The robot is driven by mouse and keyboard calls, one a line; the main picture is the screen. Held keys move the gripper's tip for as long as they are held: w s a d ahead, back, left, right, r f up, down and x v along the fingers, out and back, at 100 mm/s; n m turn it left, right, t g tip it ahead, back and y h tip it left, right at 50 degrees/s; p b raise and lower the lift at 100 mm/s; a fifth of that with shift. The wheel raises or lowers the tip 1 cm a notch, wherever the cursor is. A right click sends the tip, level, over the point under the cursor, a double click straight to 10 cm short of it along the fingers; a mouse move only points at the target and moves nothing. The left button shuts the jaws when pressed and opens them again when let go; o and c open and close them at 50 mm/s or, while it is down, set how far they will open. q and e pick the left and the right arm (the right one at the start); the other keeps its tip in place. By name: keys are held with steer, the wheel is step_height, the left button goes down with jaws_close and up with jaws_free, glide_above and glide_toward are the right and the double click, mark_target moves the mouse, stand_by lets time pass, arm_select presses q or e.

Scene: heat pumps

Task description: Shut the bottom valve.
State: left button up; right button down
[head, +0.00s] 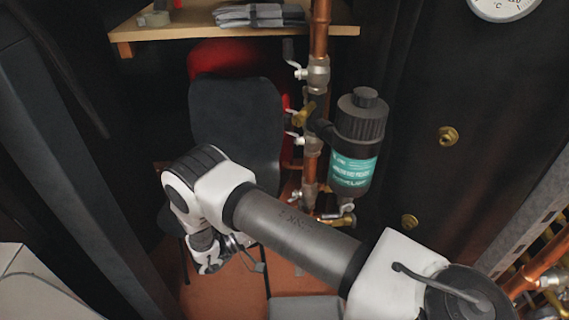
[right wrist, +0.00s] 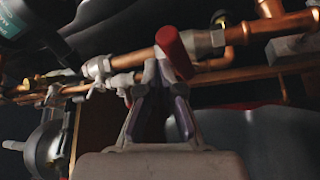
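A vertical copper pipe (head: 320,40) carries several valves in the head view; the lowest fitting (head: 309,192) shows just above my right arm. Which valve is the bottom one is hard to tell, as my arm covers the lower pipework. My right gripper (head: 212,262) hangs low at left in the head view, small and partly hidden by its wrist. In the right wrist view, a red valve handle (right wrist: 173,52) crosses a copper pipe (right wrist: 132,60) at the fingertips of my right gripper (right wrist: 158,72). The fingertips are close together; whether they grip the handle is unclear. My left gripper is out of view.
A dark canister with a teal label (head: 354,165) is fixed right of the pipe. A dark chair (head: 238,125) stands behind my right arm. A wooden shelf (head: 185,28) is above. A dark tank with brass fittings (head: 448,136) stands at right.

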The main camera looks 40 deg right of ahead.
steer(key=shift+s+f+m+b, duration=0.3)
steer(key=shift+f+b, duration=0.1)
steer(key=shift+f, duration=0.2)
steer(key=v, duration=1.2)
steer(key=shift+w+r, duration=0.2)
steer(key=shift+w, duration=0.1)
